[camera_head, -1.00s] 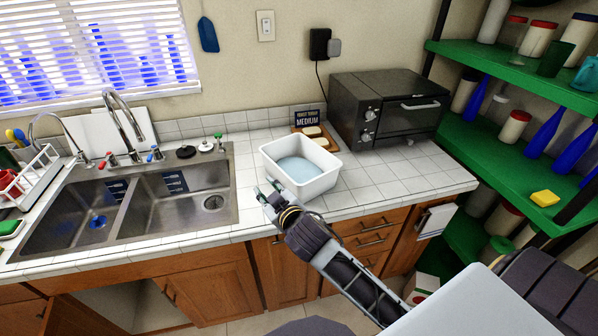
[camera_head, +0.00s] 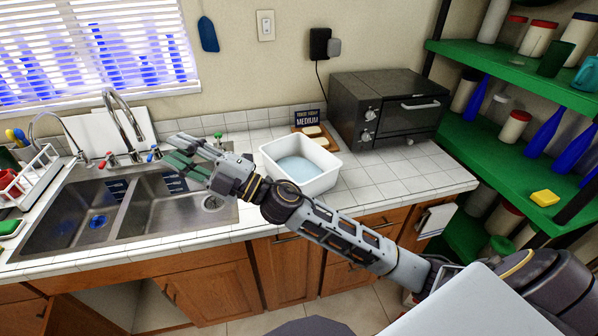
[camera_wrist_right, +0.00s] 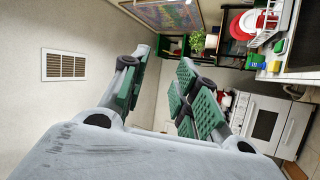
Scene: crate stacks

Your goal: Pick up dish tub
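The dish tub (camera_head: 318,182) is a white rectangular tub with a pale blue bottom. It stands upright on the white tiled counter, right of the sink, in the head view. My right gripper (camera_head: 183,155) is over the right sink basin, left of the tub and apart from it, pointing left. Its green-padded fingers are spread with nothing between them; they also show in the right wrist view (camera_wrist_right: 160,95). My right forearm passes in front of the tub. The tub is not in the right wrist view. My left gripper is in neither view.
A double steel sink (camera_head: 75,215) lies left of the tub, with a tall faucet (camera_head: 125,125) behind it. A dark toaster oven (camera_head: 390,110) stands behind right. Green shelves (camera_head: 510,160) with jars and bottles are at the right. The counter right of the tub is clear.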

